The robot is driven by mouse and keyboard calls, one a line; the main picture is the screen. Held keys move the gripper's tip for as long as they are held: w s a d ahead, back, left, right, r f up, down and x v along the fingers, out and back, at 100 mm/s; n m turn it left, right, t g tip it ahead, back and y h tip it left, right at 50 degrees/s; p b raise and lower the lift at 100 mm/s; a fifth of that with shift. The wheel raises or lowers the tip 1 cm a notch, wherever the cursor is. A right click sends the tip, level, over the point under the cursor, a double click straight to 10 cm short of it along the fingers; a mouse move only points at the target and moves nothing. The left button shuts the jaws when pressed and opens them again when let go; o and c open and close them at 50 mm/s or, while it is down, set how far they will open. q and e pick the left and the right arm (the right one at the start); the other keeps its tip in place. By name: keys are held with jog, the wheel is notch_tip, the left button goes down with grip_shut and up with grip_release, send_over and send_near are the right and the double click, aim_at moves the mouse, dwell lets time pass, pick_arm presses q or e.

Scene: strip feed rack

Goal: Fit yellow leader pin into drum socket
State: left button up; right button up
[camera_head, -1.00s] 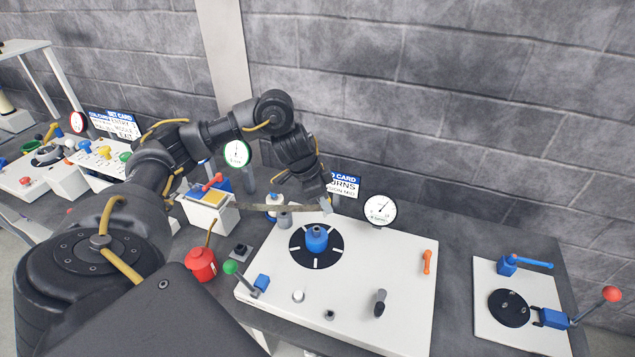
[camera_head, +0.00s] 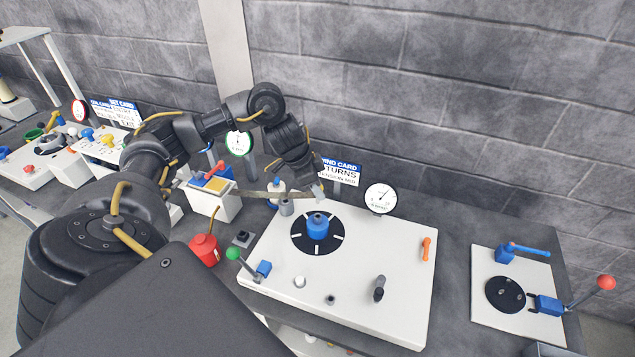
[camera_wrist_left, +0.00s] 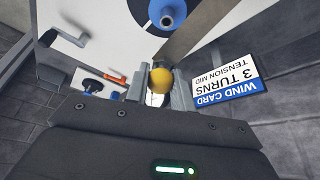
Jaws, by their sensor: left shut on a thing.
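My left gripper (camera_head: 320,192) is shut above the back edge of the white panel, just behind the drum. In the left wrist view a yellow rounded pin (camera_wrist_left: 160,80) sits between its fingers. A grey-brown strip (camera_head: 262,194) runs from the left to the gripper, and it also shows in the left wrist view (camera_wrist_left: 195,38). The blue drum hub (camera_head: 317,228) stands upright on a black disc with white marks. In the left wrist view the hub (camera_wrist_left: 168,14) is at the top edge, apart from the pin. The pin is hidden in the head view. My right gripper is out of view.
A grey post (camera_head: 286,207) stands beside the strip. A wind card (camera_head: 340,172) and a round gauge (camera_head: 380,198) stand behind the panel (camera_head: 395,290). A red can (camera_head: 204,250) stands left.

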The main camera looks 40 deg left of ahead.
aim_at(317, 202)
pick_arm(q)
jog(key=shift+f+b, duration=1)
jog(key=shift+f, duration=1.25)
jog(key=shift+p, duration=0.5)
jog(key=shift+r, duration=0.1)
jog(key=shift+p, duration=0.4)
jog(key=shift+p, duration=0.4)
jog(key=shift+f+b, duration=0.75)
jog(key=shift+f, duration=1.15)
jog(key=o, duration=1.1)
jog(key=shift+c, duration=0.2)
